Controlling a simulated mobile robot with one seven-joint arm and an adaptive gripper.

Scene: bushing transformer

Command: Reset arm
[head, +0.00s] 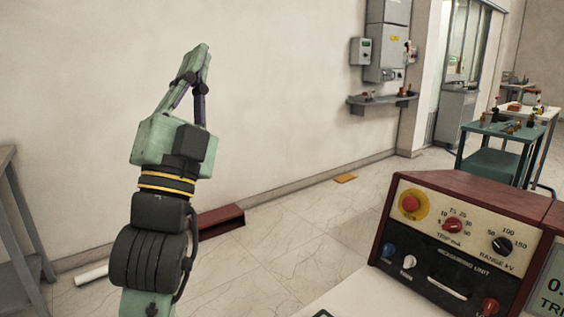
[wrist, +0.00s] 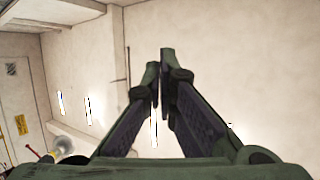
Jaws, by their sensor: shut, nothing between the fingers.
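My arm stands upright at the left of the head view, with my gripper (head: 204,52) raised in front of the bare wall. The gripper is green with dark inner pads. Its fingertips come together at the top, and it holds nothing. In the wrist view, my gripper (wrist: 160,60) points away from the camera, with the two fingers converging and only a thin gap showing between them. No object touches the fingers in either view.
A control unit (head: 455,240) with knobs stands at the right front. A blue-green cart (head: 500,130) is behind it. A small wall shelf (head: 382,101) sits under wall boxes. A grey table (head: 18,225) is at far left. A red channel-like piece (head: 220,220) lies on the floor.

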